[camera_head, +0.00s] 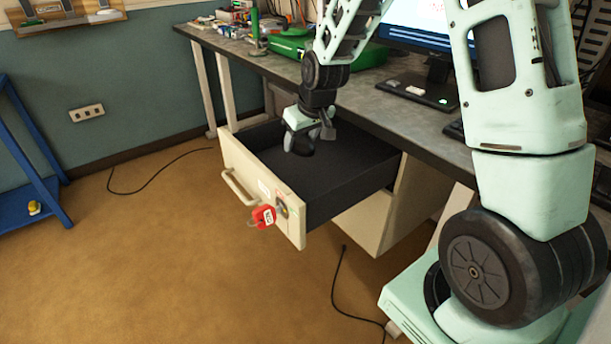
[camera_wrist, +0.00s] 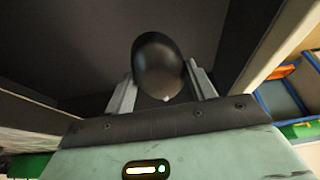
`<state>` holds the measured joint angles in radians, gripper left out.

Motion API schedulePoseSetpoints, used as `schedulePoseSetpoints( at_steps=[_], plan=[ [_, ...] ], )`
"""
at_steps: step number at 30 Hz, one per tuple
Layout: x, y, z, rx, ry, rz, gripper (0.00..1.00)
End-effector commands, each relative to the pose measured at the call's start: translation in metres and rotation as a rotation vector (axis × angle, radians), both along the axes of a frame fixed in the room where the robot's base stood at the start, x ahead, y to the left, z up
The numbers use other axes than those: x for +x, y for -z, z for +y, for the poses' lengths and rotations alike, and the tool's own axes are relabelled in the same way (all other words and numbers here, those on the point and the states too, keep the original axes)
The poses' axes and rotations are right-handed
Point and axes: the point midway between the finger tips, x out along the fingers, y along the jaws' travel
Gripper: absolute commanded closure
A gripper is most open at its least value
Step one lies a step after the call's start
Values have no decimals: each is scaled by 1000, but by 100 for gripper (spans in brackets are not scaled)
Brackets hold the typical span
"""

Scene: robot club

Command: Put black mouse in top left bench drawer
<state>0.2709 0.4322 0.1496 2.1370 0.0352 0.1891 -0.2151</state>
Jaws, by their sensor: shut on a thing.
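The black mouse (camera_wrist: 158,66) is between the two fingers of my gripper (camera_wrist: 162,92) in the wrist view. My gripper (camera_head: 308,138) is shut on it. In the head view the gripper is over the open top left bench drawer (camera_head: 285,183), near its back part; the mouse is hard to make out there. The drawer has a cream front with a handle and a dark, empty-looking inside. In the wrist view the dark drawer inside (camera_wrist: 85,45) lies behind the mouse. I cannot tell whether the mouse touches the drawer bottom.
A red tag (camera_head: 263,216) hangs from the drawer front. The grey bench top (camera_head: 365,98) carries a green case (camera_head: 292,45), a monitor and other items. A blue shelf (camera_head: 35,190) stands at the left. Cables lie on the otherwise clear floor.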

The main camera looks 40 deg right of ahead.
Motion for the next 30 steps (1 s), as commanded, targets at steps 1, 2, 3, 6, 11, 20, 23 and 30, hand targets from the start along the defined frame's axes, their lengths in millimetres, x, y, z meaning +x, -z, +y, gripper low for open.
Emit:
schedulePoseSetpoints(
  at_steps=[1,2,3,6,11,20,23,30],
  plan=[
    [-1,13,0,2,-1,6,69],
    [-1,18,0,1,0,6,69],
    [-1,26,0,1,0,6,69],
    [-1,39,0,1,0,5,69],
    [-1,50,0,0,0,3,69],
    [-1,83,0,0,0,1,69],
    [0,82,0,0,0,-1,69],
    [0,86,0,0,0,0,69]
  ],
)
